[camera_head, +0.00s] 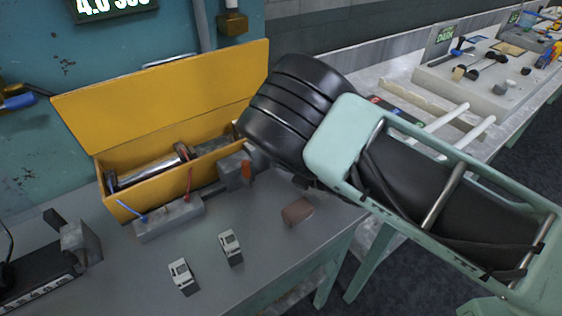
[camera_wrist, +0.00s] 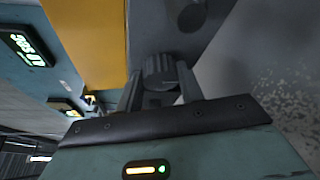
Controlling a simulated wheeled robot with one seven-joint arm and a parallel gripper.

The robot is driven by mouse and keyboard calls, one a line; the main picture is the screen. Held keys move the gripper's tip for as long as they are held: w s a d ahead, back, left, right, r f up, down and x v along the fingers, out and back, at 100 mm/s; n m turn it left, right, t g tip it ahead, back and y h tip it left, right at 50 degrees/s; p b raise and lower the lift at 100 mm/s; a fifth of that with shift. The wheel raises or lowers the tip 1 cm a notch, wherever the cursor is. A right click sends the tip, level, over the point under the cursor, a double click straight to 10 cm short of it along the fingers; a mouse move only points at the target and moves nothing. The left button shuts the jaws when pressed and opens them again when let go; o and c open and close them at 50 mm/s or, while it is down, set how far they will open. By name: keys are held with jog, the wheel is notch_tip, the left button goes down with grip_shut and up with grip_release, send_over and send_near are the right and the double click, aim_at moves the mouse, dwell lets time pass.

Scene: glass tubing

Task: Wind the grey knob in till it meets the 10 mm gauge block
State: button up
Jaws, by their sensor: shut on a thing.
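The grey ridged knob (camera_wrist: 160,72) sits in the middle of the wrist view, in front of a dark grey housing (camera_wrist: 178,20). My gripper (camera_wrist: 161,88) has one finger on each side of the knob and is shut on it. In the head view my arm hides the knob and my fingers. Two small grey blocks with pale faces, the left one (camera_head: 183,276) and the right one (camera_head: 230,246), lie on the bench. I cannot read any size on them, nor tell which is the 10 mm gauge block.
An open yellow box (camera_head: 125,205) with metal cylinders stands at the back of the bench. A grey fixture (camera_head: 170,218) with blue and red levers is in front of it. A brown block (camera_head: 297,211) lies near the bench edge. The bench front is mostly clear.

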jog(key=o, duration=1)
jog(key=b+v, duration=0.5)
jog(key=v, duration=1.1)
jog(key=shift+s+d+f+b, duration=0.1)
jog(key=shift+d+f+b, duration=0.1)
jog(key=shift+b, duration=0.15)
jog(key=shift+s+d+r, duration=0.2)
jog(key=shift+s+d, duration=0.15)
jog(key=shift+s, duration=0.05)
jog(key=shift+w, duration=0.1)
